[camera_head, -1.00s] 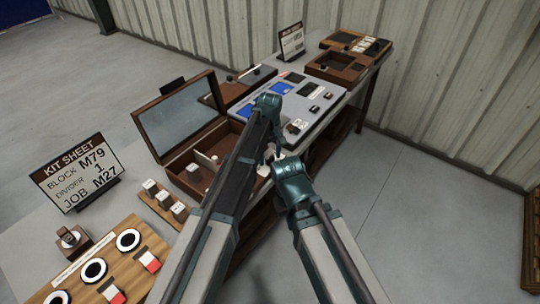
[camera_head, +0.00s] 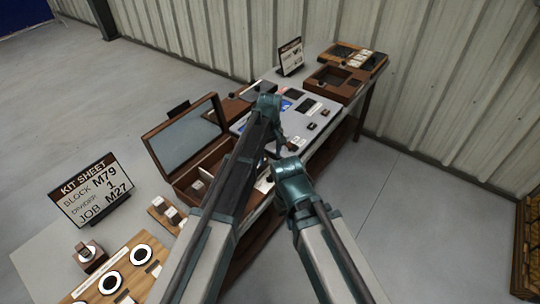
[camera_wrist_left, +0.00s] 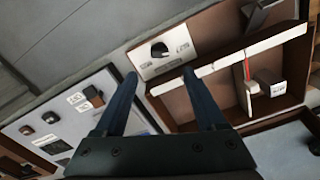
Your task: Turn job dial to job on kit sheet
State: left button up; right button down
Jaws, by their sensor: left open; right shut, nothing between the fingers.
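The kit sheet (camera_head: 95,191) stands at the left and reads block M79, divider 1, job M27. In the left wrist view a black knob (camera_wrist_left: 159,49) sits on a white plate (camera_wrist_left: 178,60) with a small label on either side, too small to read; it looks like the job dial. My left gripper (camera_wrist_left: 160,73) is open, its fingertips at the near edge of that plate, apart from the knob. In the head view my left gripper (camera_head: 275,150) hangs over the bench, partly hidden by my arms. My right gripper (camera_head: 292,185) is lower, its fingers hard to make out, shut and empty.
An open brown box (camera_head: 180,183) with a raised lid lies left of my left arm. A grey panel (camera_head: 304,124) with switches is beyond it, with brown trays (camera_head: 335,80) at the far end. A wooden board (camera_head: 125,272) with white rings is at lower left.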

pick_arm(q)
notch_tip(320, 180, up, 4)
jog(key=p, duration=0.2)
jog(key=shift+p, duration=0.4)
pick_arm(e)
notch_tip(320, 180, up, 4)
jog(key=shift+f, duration=0.1)
pick_arm(q)
jog(key=shift+f, duration=0.1)
jog(key=s+a+m, duration=0.6)
jog(key=s+a, duration=1)
jog(key=s, duration=0.5)
jog(key=s+d+m+y+b, duration=0.1)
jog(key=s+d+m, duration=0.3)
jog(key=d, duration=0.6)
jog(key=shift+s+d+f, duration=0.25)
jog(key=shift+s+f, duration=0.2)
jog(key=shift+s, duration=0.6)
pick_arm(e)
jog(key=shift+f, duration=0.5)
